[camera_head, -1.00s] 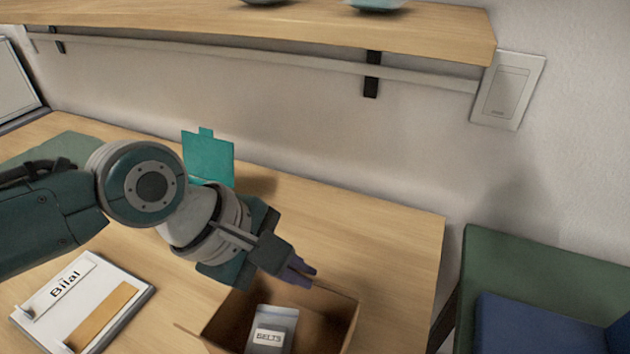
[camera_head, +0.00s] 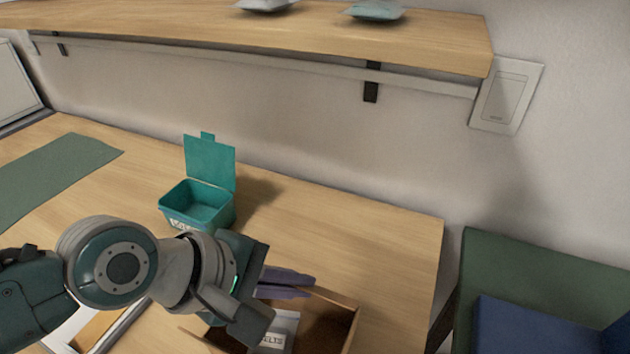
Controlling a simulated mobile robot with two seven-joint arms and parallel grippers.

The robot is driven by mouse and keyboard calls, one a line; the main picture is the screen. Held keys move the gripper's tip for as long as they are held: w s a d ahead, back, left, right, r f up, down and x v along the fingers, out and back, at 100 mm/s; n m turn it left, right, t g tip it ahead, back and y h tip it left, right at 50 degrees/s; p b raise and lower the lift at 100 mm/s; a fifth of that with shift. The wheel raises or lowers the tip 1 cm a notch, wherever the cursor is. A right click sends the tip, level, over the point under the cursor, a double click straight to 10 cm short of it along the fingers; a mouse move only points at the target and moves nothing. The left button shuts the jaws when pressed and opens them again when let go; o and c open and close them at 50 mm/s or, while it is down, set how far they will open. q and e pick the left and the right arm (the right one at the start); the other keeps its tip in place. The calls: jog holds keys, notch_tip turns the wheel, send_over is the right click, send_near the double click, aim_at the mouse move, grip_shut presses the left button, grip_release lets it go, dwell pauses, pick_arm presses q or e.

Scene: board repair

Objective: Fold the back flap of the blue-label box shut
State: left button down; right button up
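An open brown cardboard box (camera_head: 345,326) stands at the table's front, cut off by the bottom edge of the head view. No blue label shows on the part in view. A flap sticks out at the box's left. My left gripper (camera_head: 308,284) is over the box's back left edge, its purplish fingers pointing right along the back rim. The fingers overlap in this view, so their opening is unclear. The gripper hides much of the back edge, and I cannot make out the back flap. My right gripper is out of view.
A teal bin (camera_head: 200,203) with its lid up stands behind my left arm. A green mat (camera_head: 55,172) lies at the left and a wooden shelf (camera_head: 250,32) hangs above. The table right of the bin is clear. A blue and green seat (camera_head: 545,290) is at the right.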

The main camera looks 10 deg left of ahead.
pick_arm(q)
jog(key=shift+s+f+t+b, duration=0.2)
jog(key=shift+f+t+b, duration=0.15)
jog(key=shift+f+t, duration=0.05)
jog(key=shift+a+t+h, duration=0.1)
jog(key=shift+t+h, duration=0.3)
jog(key=shift+r, duration=0.15)
jog(key=c, duration=1.1)
grip_release()
jog(key=shift+o, duration=0.2)
jog(key=p+v, duration=0.3)
jog(key=v, duration=0.7)
